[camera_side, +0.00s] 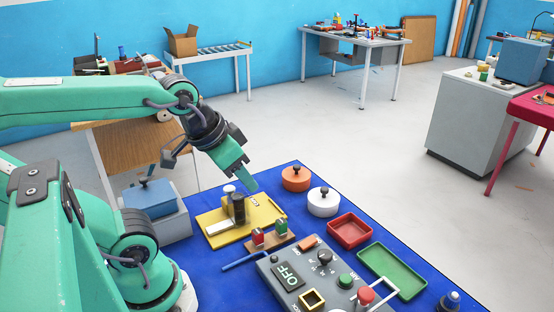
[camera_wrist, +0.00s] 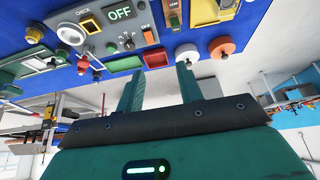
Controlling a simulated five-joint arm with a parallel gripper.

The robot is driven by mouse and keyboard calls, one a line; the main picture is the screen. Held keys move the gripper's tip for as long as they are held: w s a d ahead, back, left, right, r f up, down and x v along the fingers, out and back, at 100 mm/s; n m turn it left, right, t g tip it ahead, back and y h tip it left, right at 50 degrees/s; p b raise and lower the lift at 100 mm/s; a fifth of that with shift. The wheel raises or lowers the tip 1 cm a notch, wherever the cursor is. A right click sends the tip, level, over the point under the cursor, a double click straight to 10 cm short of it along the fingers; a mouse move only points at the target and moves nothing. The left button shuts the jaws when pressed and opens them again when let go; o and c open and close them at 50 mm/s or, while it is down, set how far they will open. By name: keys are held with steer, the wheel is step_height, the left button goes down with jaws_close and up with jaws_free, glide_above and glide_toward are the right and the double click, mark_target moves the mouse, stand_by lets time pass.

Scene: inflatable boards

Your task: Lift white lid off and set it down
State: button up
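The white lid (camera_side: 323,202) is round with a dark knob and sits on the blue mat (camera_side: 215,272), right of the middle in the side view. It also shows beyond my fingertips in the wrist view (camera_wrist: 187,54), in line with the right finger. My gripper (camera_side: 245,180) is in the air to the left of the lid and above the yellow board, clear of the mat. Its two fingers stand apart with nothing between them in the wrist view (camera_wrist: 160,69). Whatever lies under the lid is hidden.
An orange round lid (camera_side: 296,178) sits just behind the white one. A red tray (camera_side: 350,231) and a green tray (camera_side: 392,273) lie in front to the right. A grey control panel (camera_side: 310,275), a yellow board (camera_side: 215,232) and a blue box (camera_side: 150,198) are nearby.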

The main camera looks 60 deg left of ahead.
steer(key=shift+o, duration=0.2)
steer(key=o, duration=1.4)
steer(key=shift+c, duration=0.2)
